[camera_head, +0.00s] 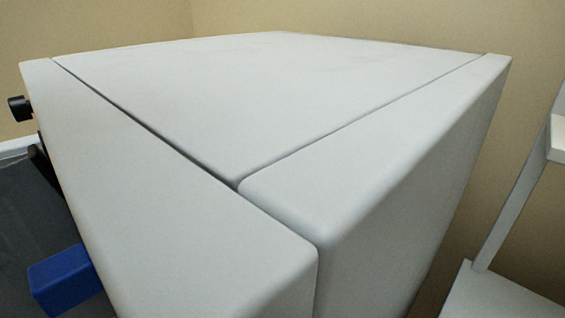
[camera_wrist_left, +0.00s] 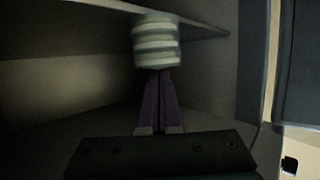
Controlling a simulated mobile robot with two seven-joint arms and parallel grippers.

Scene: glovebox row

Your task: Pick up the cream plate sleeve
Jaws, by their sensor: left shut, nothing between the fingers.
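In the left wrist view, a short round stack with cream and grey-green bands (camera_wrist_left: 156,42) sits at top centre; it looks like the cream plate sleeve. Its upper end meets a pale panel (camera_wrist_left: 200,24) in the picture. My left gripper (camera_wrist_left: 160,76) has dark purple fingers, closed together and empty. Their tips point at the banded stack and overlap its lower edge in the picture; I cannot tell whether they touch it. The head view shows neither the sleeve nor a gripper. My right gripper is in no view.
A large white cabinet (camera_head: 260,100) fills the head view. A black knob (camera_head: 19,109) and a blue block (camera_head: 64,279) show at its left. A white shelf unit (camera_head: 495,296) stands at the right. In the left wrist view, dim walls (camera_wrist_left: 60,85) surround the fingers.

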